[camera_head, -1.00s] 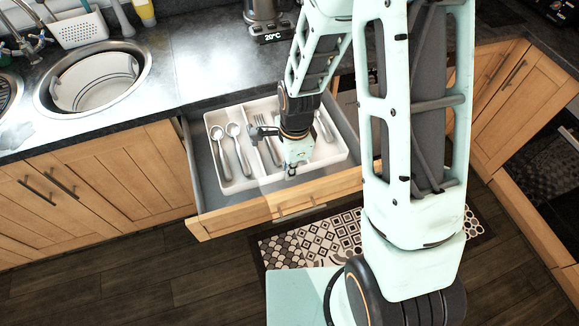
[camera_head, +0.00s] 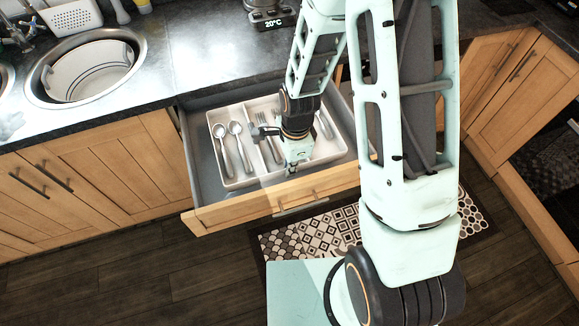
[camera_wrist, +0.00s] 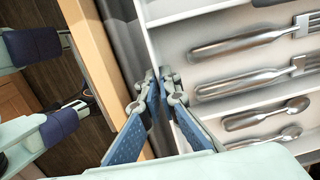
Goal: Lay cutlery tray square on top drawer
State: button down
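The white cutlery tray (camera_head: 238,186) lies inside the open top drawer (camera_head: 240,208), its front edge roughly parallel to the drawer front. A wider gap shows on its left than at its front. It holds spoons (camera_head: 237,140), forks (camera_head: 265,135) and other cutlery in compartments. My gripper (camera_head: 291,168) is at the tray's front wall, close behind the drawer front. In the wrist view, the blue-padded fingers of my gripper (camera_wrist: 160,80) close on the tray wall (camera_wrist: 155,48), one finger on each side. The tray's right part is partly hidden by my arm.
The dark countertop (camera_head: 210,60) overhangs the drawer's back. A round sink (camera_head: 85,68) is at left, and a 20°C kettle base (camera_head: 272,18) stands behind. A patterned mat (camera_head: 310,235) lies on the floor. Wooden cabinets (camera_head: 515,90) stand at right.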

jog(key=shift+w+f+b, duration=0.1)
jog(key=shift+f+b, duration=2)
jog(key=shift+f, duration=1.05)
jog(key=c, duration=2.6)
grip_release()
jog(key=shift+c, duration=0.2)
jog(key=o, duration=0.5)
jog(key=shift+c, duration=0.2)
jog(key=shift+o, duration=0.5)
notch_tip(320, 180, up, 12)
jog(key=shift+s+d, duration=0.2)
jog(key=shift+d, duration=0.2)
